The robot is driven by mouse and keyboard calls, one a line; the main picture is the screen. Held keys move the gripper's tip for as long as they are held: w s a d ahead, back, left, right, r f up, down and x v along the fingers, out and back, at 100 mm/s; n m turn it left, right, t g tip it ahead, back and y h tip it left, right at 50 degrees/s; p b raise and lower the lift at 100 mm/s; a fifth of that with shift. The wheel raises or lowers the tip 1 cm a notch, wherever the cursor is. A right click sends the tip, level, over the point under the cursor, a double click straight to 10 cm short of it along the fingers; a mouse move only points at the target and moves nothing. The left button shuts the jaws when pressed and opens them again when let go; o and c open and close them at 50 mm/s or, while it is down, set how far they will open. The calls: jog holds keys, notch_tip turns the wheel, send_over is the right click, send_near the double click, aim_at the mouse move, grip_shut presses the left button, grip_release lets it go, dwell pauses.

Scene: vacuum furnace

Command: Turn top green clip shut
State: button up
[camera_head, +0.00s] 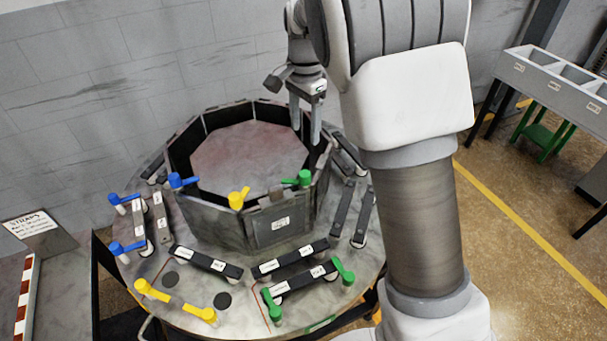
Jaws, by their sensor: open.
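The top green clip (304,179) sits on the upper rim of the dark octagonal ring (283,222), at its front right corner. Its short lever points left along the rim. My gripper (306,135) hangs fingers down above the ring's right back side, beyond the green clip in the picture. Its two fingers are apart with nothing between them, and it does not touch the clip. My own arm covers the area to the right of the ring.
A yellow clip (238,199) and a blue clip (181,181) sit on the same rim. Lower green clips (272,306), yellow clips, blue clips and labelled dark straps (208,262) lie around the round table. A grey wall stands close behind. A bin rack (550,85) stands at right.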

aim_at(305, 174)
notch_tip(305, 174, down, 16)
jog(key=shift+r+p, duration=0.25)
jog(key=shift+p, duration=0.35)
grip_shut()
